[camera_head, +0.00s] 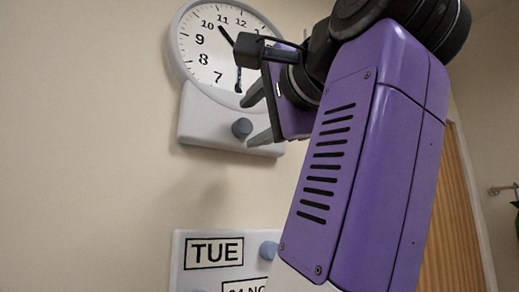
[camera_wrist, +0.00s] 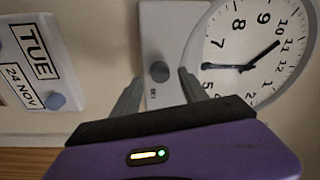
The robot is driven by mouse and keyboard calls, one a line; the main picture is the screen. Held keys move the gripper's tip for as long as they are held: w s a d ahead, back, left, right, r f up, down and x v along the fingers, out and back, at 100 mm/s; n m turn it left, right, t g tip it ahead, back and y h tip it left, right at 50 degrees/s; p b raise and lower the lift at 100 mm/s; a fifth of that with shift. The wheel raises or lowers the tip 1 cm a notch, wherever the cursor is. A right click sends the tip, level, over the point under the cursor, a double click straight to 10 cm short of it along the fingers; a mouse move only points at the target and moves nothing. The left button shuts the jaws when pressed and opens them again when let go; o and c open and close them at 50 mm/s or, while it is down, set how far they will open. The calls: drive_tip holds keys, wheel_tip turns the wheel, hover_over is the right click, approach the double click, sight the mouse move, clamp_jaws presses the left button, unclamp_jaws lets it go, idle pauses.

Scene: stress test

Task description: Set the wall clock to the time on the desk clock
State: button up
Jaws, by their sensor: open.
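The wall clock (camera_head: 205,70) is a round white dial with black numbers; it also shows turned sideways in the wrist view (camera_wrist: 225,90). One hand points between 10 and 11, the other close to 6. My gripper (camera_head: 254,118) is open at this panel. In the wrist view the knob (camera_wrist: 160,72) appears between the two fingertips, with a gap on each side. I see no contact with it. The desk clock is in neither view.
Below the clock hangs a white calendar panel (camera_head: 178,265) reading TUE and 24 NOV, with its own blue-grey knobs (camera_head: 268,250). My arm covers the head view's middle right. A wooden door (camera_head: 455,225) stands at right. The wall left of the clock is bare.

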drive_tip(key=b+v, duration=0.1)
drive_tip(key=v, duration=0.4)
drive_tip(key=shift+s+d, duration=0.1)
drive_tip(key=shift+s, duration=0.05)
idle(0.3)
